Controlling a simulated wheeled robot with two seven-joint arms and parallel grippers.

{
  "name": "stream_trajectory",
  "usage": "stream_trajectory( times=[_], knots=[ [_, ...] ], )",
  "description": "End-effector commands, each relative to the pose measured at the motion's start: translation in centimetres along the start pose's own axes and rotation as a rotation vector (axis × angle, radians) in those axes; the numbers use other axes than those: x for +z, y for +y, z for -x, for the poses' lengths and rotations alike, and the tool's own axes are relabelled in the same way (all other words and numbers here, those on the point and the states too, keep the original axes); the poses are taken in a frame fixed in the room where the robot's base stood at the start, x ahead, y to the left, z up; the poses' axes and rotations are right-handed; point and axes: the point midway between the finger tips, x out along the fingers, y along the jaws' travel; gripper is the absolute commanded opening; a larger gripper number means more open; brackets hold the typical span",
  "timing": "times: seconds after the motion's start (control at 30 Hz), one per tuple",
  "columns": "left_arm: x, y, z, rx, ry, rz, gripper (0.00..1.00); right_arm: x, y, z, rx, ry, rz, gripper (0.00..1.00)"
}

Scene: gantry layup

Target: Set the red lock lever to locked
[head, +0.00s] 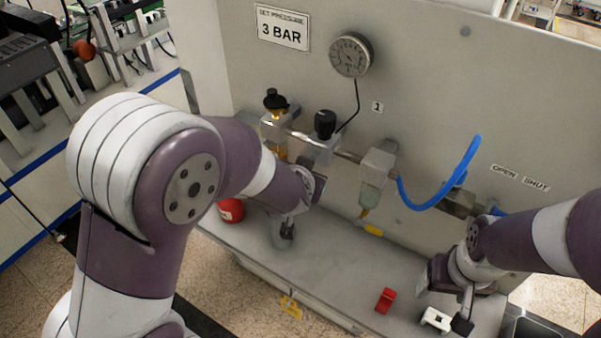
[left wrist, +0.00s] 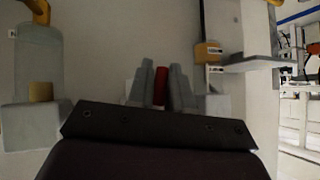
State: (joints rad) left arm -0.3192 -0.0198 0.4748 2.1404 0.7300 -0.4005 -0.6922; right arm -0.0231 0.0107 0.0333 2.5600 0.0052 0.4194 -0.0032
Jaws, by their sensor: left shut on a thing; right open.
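My left gripper (left wrist: 161,74) shows in the left wrist view with its two grey fingers shut on a narrow red piece. This piece, which looks like the red lock lever (left wrist: 160,88), stands upright between the fingers in front of the pale panel. Its lower end is hidden by the dark gripper body. In the head view my left forearm and wrist hide the lever and the fingertips. My right gripper (head: 442,302) is open at the lower right of the head view, low over the shelf, close to a white and black part.
On the shelf (head: 340,262) lie a red block (head: 385,300), a white and black part (head: 436,320) and a red round object (head: 231,210). The panel carries a gauge (head: 351,55), a black-knobbed regulator (head: 325,124), a blue hose (head: 440,199) and an OPEN/SHUT label (head: 520,178).

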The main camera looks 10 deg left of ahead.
Motion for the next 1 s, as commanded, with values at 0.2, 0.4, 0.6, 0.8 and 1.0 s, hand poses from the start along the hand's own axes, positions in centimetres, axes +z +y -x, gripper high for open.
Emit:
stream_trajectory(
  times=[0.2,0.4,0.6,0.8,1.0],
  knots=[
    [0.3,0.5,-0.2,0.079,-0.023,0.089,0.0,0.3,0.0,-2.2,0.0,0.0,0.0,0.7],
    [0.1,0.8,0.0,0.124,-0.038,0.136,0.0,0.4,0.0,-3.1,0.0,0.0,0.0,0.7],
    [0.0,0.8,0.1,0.142,-0.045,0.156,0.0,0.4,0.0,-3.4,0.0,0.0,0.0,0.7],
    [0.0,0.9,0.2,0.146,-0.047,0.159,0.0,0.4,0.0,-3.3,0.0,0.0,0.0,0.7],
    [0.0,0.9,0.2,0.145,-0.046,0.159,0.23,0.4,0.0,-3.3,0.0,0.0,0.0,0.7]
  ],
)
